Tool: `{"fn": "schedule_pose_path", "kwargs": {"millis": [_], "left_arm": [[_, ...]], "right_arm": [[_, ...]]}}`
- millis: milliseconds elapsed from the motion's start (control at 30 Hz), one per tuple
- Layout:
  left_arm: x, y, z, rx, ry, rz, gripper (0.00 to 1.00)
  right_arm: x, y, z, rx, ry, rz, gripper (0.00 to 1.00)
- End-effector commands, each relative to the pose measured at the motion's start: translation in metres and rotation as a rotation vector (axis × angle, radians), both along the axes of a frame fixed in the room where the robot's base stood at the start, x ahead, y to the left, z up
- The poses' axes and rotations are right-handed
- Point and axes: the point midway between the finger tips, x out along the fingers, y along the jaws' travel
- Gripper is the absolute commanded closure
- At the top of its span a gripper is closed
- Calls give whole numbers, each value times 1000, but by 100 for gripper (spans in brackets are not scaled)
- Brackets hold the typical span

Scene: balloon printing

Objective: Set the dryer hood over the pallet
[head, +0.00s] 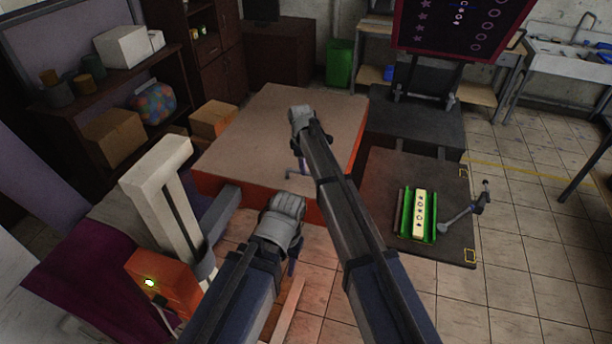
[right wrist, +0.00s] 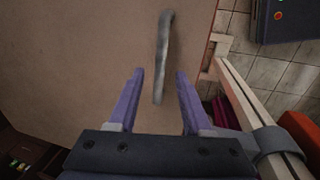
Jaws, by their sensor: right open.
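The dryer hood (head: 255,125) is a large, flat box with a brown top and orange-red sides, joined by a grey arm to a white post. Its grey bar handle (right wrist: 166,40) shows in the right wrist view. My right gripper (right wrist: 160,74) is open over the hood top, and the handle lines up between its fingers; contact is unclear. In the head view my right arm hides the handle. A dark board (head: 385,175), apparently the pallet, lies right of the hood, bearing a green holder (head: 405,225) with a pale printed strip (head: 420,210). My left gripper (head: 292,268) is mostly hidden.
The white post (head: 165,170) stands left of the hood above an orange box (head: 165,280) with a lit green light. A metal lever (head: 465,212) sits at the board's right edge. A dark red framed screen (head: 458,25) rises behind. Tiled floor is free at right.

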Motion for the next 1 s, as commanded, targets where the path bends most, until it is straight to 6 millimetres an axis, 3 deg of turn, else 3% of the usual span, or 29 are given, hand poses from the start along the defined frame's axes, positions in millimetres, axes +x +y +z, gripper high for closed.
{"fn": "schedule_pose_path", "kwargs": {"millis": [33,200,567,1000], "left_arm": [[0,0,-14,0,0,1,55],[0,0,-29,0,-1,3,55],[0,0,-31,0,-1,3,55],[0,0,-31,0,-1,3,55]], "right_arm": [[2,0,-14,0,0,0,51],[5,-1,-29,0,0,0,51],[6,-2,-31,0,0,0,51],[6,-2,-31,0,0,0,99]]}}
